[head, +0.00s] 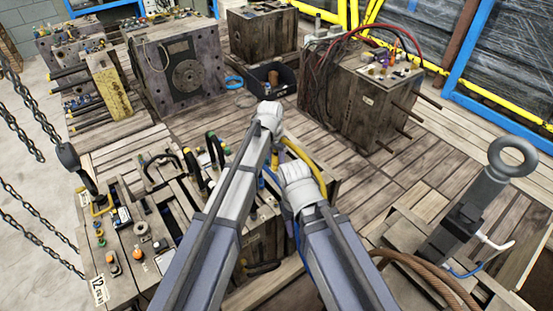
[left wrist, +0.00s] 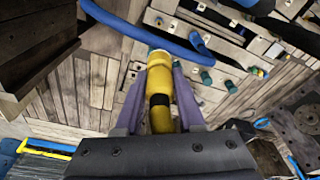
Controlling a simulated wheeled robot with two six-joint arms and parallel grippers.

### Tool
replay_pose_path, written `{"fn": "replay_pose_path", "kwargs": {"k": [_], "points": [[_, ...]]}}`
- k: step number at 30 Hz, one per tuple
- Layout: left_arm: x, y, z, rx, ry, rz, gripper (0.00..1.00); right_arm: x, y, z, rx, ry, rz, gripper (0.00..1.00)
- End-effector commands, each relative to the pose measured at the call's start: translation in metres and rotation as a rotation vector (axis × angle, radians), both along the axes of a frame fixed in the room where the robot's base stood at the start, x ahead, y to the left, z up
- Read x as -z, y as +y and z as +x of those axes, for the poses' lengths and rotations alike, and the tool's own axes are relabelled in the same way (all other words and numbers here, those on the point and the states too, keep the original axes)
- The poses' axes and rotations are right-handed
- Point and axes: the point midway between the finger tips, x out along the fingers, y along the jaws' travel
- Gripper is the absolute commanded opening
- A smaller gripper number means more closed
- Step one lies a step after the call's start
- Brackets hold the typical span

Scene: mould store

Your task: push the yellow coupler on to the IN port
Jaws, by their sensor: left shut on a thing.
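The yellow coupler (left wrist: 158,82) is a yellow cylinder with a black band, held lengthwise between the purple fingers of my left gripper (left wrist: 161,68). Its far end shows a pale rim close to the wooden-looking block face (left wrist: 228,50). I cannot tell whether it touches a port. The block carries a blue fitting (left wrist: 199,41), a teal fitting (left wrist: 206,77) and a yellow-tipped fitting (left wrist: 258,72). No IN label is readable. In the head view my left gripper (head: 275,158) is small and partly hidden by my arms. My right gripper is not visible.
A thick blue hose (left wrist: 130,28) curves just past the coupler's tip. In the head view, a block with red hoses (head: 372,95) stands at the right back, and a hook with a ring (head: 480,205) is at the right. Chains (head: 30,140) hang at the left. Planked floor lies between.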

Motion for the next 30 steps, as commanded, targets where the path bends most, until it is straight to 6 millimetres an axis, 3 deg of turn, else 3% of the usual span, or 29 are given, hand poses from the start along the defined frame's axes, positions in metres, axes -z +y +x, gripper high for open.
{"fn": "replay_pose_path", "kwargs": {"k": [1,30], "points": [[0.011,0.0,0.0,-0.001,0.0,0.0,0.0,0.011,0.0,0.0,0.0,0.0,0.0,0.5],[0.112,0.003,-0.002,-0.007,0.0,0.0,0.0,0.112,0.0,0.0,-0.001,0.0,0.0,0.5]]}}
